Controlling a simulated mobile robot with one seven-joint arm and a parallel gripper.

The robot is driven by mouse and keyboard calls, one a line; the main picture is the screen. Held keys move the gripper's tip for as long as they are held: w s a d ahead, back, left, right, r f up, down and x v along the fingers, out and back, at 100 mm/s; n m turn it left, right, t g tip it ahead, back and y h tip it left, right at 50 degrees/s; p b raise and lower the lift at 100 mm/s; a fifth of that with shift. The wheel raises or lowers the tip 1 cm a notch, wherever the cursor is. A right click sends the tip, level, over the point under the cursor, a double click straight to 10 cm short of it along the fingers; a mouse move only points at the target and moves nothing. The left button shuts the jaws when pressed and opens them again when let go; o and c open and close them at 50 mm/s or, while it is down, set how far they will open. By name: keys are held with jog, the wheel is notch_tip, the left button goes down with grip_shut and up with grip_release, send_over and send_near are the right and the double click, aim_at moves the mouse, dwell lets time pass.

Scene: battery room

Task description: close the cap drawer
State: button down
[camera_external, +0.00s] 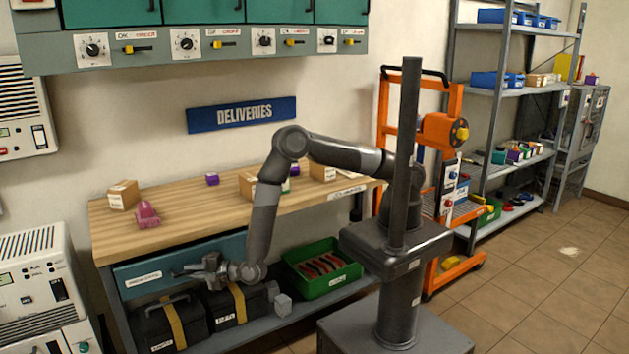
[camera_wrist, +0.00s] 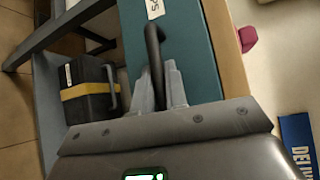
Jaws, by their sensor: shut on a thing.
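The teal drawer (camera_external: 145,277) is under the left part of the wooden workbench, with a white label on its front. Its teal front also shows in the wrist view (camera_wrist: 193,45), with a dark bar handle (camera_wrist: 153,45). My gripper (camera_external: 186,271) is at the drawer front, and in the wrist view its two pale fingers (camera_wrist: 160,87) are shut on the handle. The fingers and wrist hide part of the handle. I cannot tell how far the drawer stands out, and its inside is not visible.
Black cases with yellow straps (camera_external: 172,322) and a green crate (camera_external: 322,268) stand on the shelf below. Small boxes (camera_external: 123,194) and a pink object (camera_external: 147,214) are on the workbench top (camera_external: 185,221). An orange cart (camera_external: 447,268) stands at right.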

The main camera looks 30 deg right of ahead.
aim_at(193, 279)
jog(key=shift+w+d, duration=0.1)
jog(key=shift+w, duration=2.1)
jog(key=c, duration=1.5)
grip_release()
jog(key=shift+o, duration=0.2)
jog(key=shift+r, duration=0.1)
jog(key=v, duration=1.1)
jog(key=shift+s+f, duration=0.2)
